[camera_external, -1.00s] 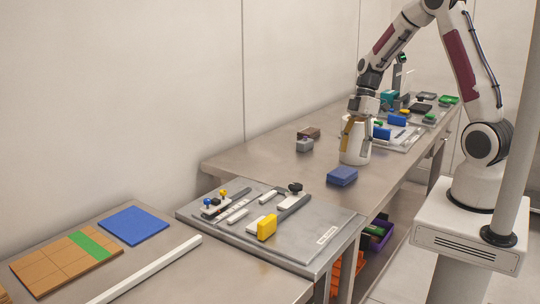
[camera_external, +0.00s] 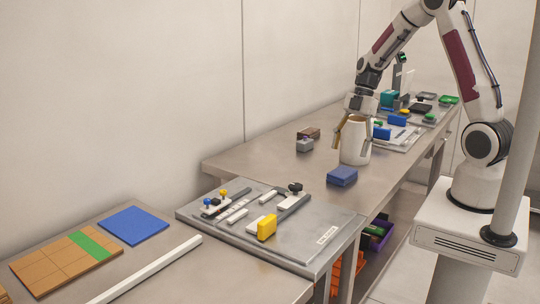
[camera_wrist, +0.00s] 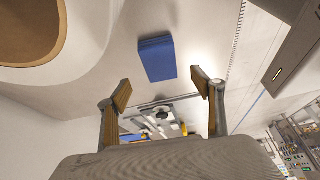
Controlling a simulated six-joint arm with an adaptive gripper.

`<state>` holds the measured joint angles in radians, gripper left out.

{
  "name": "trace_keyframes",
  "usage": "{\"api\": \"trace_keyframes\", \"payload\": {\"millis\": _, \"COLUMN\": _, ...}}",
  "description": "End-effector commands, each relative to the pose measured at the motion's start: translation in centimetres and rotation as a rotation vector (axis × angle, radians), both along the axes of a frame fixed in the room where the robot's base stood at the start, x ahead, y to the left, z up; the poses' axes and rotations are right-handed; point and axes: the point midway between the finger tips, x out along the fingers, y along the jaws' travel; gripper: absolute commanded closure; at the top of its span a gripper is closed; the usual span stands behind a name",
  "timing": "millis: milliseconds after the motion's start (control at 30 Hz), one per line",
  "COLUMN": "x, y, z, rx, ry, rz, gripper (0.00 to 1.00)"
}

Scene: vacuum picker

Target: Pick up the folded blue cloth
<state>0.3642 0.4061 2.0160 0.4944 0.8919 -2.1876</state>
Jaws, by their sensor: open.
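The folded blue cloth (camera_external: 342,176) lies as a small thick block on the grey bench, in front of a white cylindrical container (camera_external: 355,145). In the wrist view the blue cloth (camera_wrist: 157,59) shows beyond the fingertips, roughly in line with the gap between them. My gripper (camera_external: 355,135) is open, with ochre-padded fingers, at the white container in the external view and back from the cloth. In the wrist view my gripper (camera_wrist: 160,92) has nothing between its fingers. The container partly overlaps the fingers in the external view.
The container's rim (camera_wrist: 62,35) fills the wrist view's top left. Small brown and grey blocks (camera_external: 305,141) sit left of it. A grey board (camera_external: 310,241) with a yellow block (camera_external: 267,227) lies in front. Bench around the cloth is clear. A flat blue sheet (camera_external: 134,226) lies farther left.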

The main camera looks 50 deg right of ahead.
Motion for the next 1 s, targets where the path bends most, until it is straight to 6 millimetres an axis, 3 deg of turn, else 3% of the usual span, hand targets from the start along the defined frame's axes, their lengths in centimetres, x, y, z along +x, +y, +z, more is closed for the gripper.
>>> {"api": "trace_keyframes", "payload": {"millis": 300, "x": 0.0, "y": 0.9, "z": -2.1, "rx": 0.0, "ry": 0.001, "rz": -0.001, "gripper": 0.33}}
{"api": "trace_keyframes", "payload": {"millis": 767, "x": 0.1, "y": 1.1, "z": -2.5, "rx": 0.0, "ry": 0.002, "rz": 0.001, "gripper": 0.33}}
{"api": "trace_keyframes", "payload": {"millis": 1000, "x": 0.1, "y": 2.1, "z": -4.6, "rx": 0.0, "ry": 0.004, "rz": 0.001, "gripper": 0.33}}
